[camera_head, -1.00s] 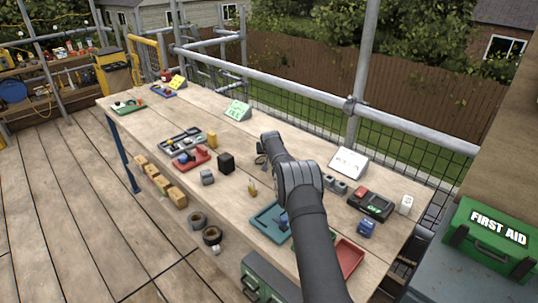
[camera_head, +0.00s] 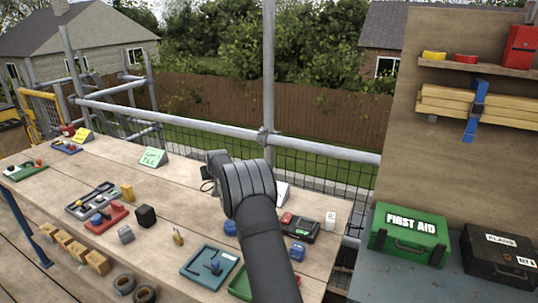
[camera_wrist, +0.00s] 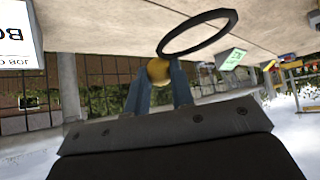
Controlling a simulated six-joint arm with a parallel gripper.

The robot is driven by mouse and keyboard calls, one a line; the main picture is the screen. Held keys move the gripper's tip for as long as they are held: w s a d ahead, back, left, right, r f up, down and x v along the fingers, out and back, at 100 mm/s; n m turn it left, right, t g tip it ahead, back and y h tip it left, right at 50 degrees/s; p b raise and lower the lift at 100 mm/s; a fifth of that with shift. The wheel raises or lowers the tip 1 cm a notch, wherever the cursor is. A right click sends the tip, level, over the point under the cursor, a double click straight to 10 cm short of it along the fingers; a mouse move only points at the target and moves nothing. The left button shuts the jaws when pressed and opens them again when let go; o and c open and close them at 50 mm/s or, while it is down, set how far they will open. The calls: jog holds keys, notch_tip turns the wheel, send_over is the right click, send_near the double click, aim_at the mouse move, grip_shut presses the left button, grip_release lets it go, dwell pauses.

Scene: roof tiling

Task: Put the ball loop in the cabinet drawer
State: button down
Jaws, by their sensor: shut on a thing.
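The ball loop shows in the wrist view as a yellow ball (camera_wrist: 158,71) with a black ring (camera_wrist: 233,25) beside it. My gripper (camera_wrist: 161,75) is shut on the ball, between its two blue-grey fingers. In the head view my gripper (camera_head: 207,172) is over the far side of the bench, and part of the dark loop (camera_head: 206,187) shows beside it. My arm hides much of the grip there. The cabinet drawer is not in view now.
The wooden bench (camera_head: 160,205) carries a teal tray (camera_head: 207,268), a red tray (camera_head: 106,217), a black block (camera_head: 146,215) and a green sign (camera_head: 153,157). A scaffold rail (camera_head: 220,132) runs behind. A green first aid box (camera_head: 408,235) stands at the right.

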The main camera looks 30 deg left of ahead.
jog(key=w+d+f+m+t+h, duration=0.1)
jog(key=w+d+m, duration=0.15)
jog(key=d, duration=1.35)
jog(key=w+d+f+m+t+h, duration=0.1)
jog(key=w+d+m+h, duration=0.15)
jog(key=d, duration=1.35)
jog(key=s+d+m+h, duration=0.1)
jog(key=s+d, duration=0.4)
jog(key=d, duration=0.5)
jog(key=s+d+f+m, duration=0.1)
jog(key=s+d, duration=0.3)
jog(key=d, duration=0.5)
jog(key=s+d+f+m+h, duration=0.1)
jog(key=s+d, duration=0.4)
jog(key=d, duration=0.5)
jog(key=shift+s+d+f+m+t+h, duration=0.1)
jog(key=shift+s+d+m+t+h, duration=0.3)
jog(key=shift+m, duration=0.1)
jog(key=shift+s+d+f, duration=0.1)
jog(key=shift+s+d, duration=0.2)
jog(key=shift+s, duration=0.05)
